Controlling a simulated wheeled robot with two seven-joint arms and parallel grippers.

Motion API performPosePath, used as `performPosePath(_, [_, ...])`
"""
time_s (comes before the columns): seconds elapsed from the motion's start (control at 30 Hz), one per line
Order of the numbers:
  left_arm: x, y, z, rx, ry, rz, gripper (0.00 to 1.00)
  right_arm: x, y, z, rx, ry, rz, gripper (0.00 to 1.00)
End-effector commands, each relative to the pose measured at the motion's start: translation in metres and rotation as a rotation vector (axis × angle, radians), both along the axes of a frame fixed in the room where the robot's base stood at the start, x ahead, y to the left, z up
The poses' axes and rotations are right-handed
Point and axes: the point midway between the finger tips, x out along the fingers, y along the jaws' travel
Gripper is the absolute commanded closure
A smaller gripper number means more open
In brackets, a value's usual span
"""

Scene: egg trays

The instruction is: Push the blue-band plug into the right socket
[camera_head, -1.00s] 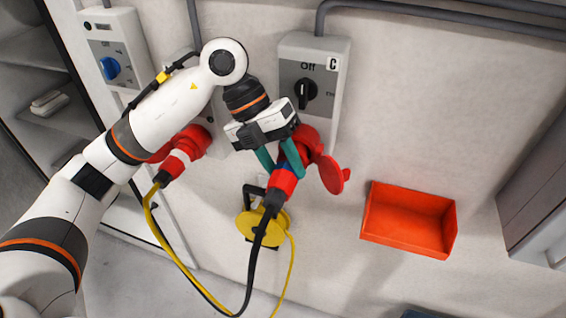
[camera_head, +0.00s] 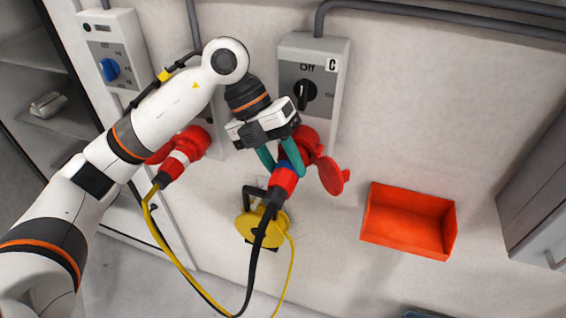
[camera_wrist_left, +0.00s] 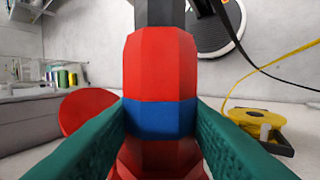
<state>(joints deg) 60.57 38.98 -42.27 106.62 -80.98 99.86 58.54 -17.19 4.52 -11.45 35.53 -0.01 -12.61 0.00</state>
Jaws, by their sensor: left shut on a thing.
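The red plug with a blue band (camera_head: 285,178) is in my left gripper (camera_head: 281,160), whose teal fingers are shut on it at the band. In the left wrist view the blue band (camera_wrist_left: 160,118) lies between the two fingers (camera_wrist_left: 160,135). A black cable hangs from the plug's lower end. The right socket (camera_head: 307,140) is red, under the box marked C, with its round lid (camera_head: 334,176) open to the right. The plug's upper end is at the socket; my gripper partly hides where they meet, so I cannot tell how deep it sits. My right gripper is not in view.
A red plug with a white band (camera_head: 175,163) sits at the left red socket (camera_head: 193,141), with a yellow cable. A yellow reel (camera_head: 248,228) hangs below. An orange bin (camera_head: 408,222) is on the wall at right. Wall between lid and bin is clear.

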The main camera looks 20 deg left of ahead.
Motion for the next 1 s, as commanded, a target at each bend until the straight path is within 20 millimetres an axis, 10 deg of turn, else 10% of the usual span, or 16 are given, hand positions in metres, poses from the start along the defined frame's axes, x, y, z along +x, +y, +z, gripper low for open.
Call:
performPosePath(0.9, [0.015, 0.000, 0.002, -0.003, -0.006, 0.003, 0.88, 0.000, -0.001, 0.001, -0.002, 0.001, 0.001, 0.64])
performPosePath(0.93, [0.015, 0.000, 0.002, -0.003, -0.006, 0.004, 0.64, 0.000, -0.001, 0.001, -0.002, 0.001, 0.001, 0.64])
performPosePath(1.0, [0.015, 0.000, 0.002, -0.003, -0.006, 0.003, 0.69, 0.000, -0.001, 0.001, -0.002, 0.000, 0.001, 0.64])
